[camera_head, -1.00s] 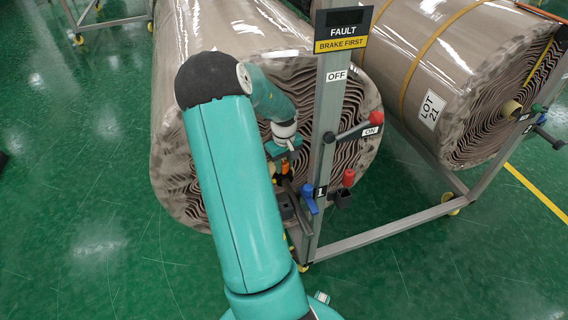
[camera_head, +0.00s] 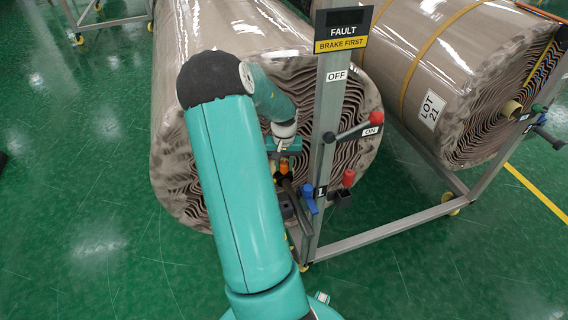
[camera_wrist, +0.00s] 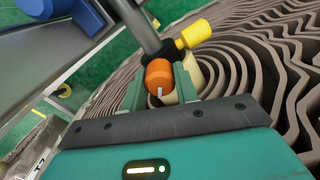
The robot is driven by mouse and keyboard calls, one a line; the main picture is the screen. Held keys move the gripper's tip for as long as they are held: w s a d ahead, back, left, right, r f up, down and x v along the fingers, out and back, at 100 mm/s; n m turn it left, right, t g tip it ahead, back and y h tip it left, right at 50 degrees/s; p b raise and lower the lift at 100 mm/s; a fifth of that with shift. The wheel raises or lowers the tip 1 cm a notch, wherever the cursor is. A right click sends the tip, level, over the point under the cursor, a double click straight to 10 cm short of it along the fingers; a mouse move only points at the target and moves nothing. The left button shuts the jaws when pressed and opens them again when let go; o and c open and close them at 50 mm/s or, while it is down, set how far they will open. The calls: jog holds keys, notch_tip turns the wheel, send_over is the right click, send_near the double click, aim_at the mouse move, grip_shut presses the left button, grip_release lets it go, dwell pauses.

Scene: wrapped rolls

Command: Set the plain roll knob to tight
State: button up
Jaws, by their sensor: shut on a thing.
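The plain roll (camera_head: 220,30) is a large brown wrapped roll without straps, at the left of the post in the head view. At its core end is an orange knob (camera_wrist: 158,73) with a white line, on a dark hub with a grey bar. The knob sits between the two fingers of my gripper (camera_wrist: 160,88), which is shut on it. In the head view the orange knob (camera_head: 284,168) shows just below my gripper (camera_head: 283,154), partly hidden. No "tight" marking is legible.
A yellow knob (camera_wrist: 194,33) sticks out beside the orange one. A grey post (camera_head: 328,120) bears a FAULT / BRAKE FIRST sign (camera_head: 341,30), a red-tipped lever (camera_head: 354,132) near ON, and a blue knob (camera_head: 308,197). A strapped roll labelled LOT 21 (camera_head: 470,60) stands right.

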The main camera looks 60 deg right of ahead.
aim_at(284, 162)
jog(key=shift+m, duration=1.2)
jog(key=o, duration=1)
notch_tip(284, 162, up, 14)
jog(key=shift+f, duration=0.1)
